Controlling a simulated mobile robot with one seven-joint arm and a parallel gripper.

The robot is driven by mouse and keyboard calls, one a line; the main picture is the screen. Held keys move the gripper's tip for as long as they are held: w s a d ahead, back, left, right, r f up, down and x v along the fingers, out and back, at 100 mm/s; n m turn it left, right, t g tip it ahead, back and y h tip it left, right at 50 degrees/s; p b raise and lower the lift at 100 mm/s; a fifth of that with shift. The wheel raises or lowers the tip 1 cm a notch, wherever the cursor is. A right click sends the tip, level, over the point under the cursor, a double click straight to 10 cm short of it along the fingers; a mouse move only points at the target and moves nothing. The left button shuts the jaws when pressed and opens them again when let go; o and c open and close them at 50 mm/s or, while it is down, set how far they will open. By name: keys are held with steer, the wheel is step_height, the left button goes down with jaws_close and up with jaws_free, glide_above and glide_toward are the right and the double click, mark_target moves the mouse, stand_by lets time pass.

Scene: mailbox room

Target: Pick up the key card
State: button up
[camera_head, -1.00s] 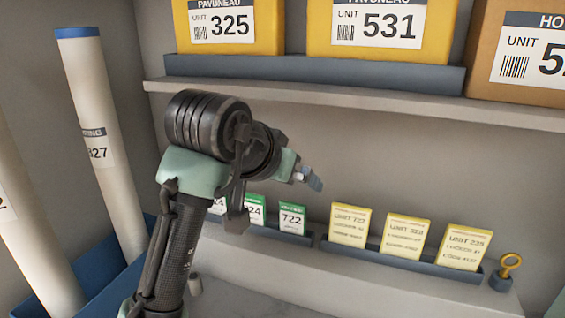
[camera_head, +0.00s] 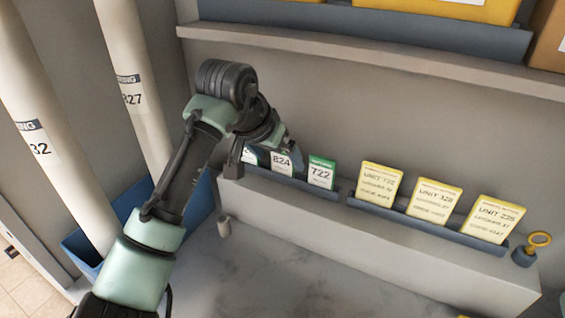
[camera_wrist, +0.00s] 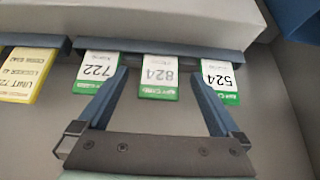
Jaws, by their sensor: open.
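Several white key cards with green top bands stand in a dark blue-grey tray on the low ledge. In the wrist view, upside down, card 824 (camera_wrist: 159,77) lies between the fingertips, with card 722 (camera_wrist: 98,70) on the left and card 524 (camera_wrist: 220,80) on the right. My gripper (camera_wrist: 165,95) is open and empty, its fingers spread around the line of card 824. I cannot tell whether they touch any card.
Yellow unit cards (camera_head: 434,202) stand in a tray right of the key cards. Parcel boxes sit on the shelf (camera_head: 400,66) above. Tall tubes (camera_head: 140,95) stand in a blue bin (camera_head: 195,215) at left.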

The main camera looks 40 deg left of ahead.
mark_target(282, 164)
steer(key=x, duration=0.3)
steer(key=shift+w+f, duration=0.1)
steer(key=shift+f, duration=0.2)
steer(key=shift+c, duration=0.2)
steer(key=c, duration=1.3)
steer(key=shift+r, duration=0.15)
steer(key=shift+c, duration=0.2)
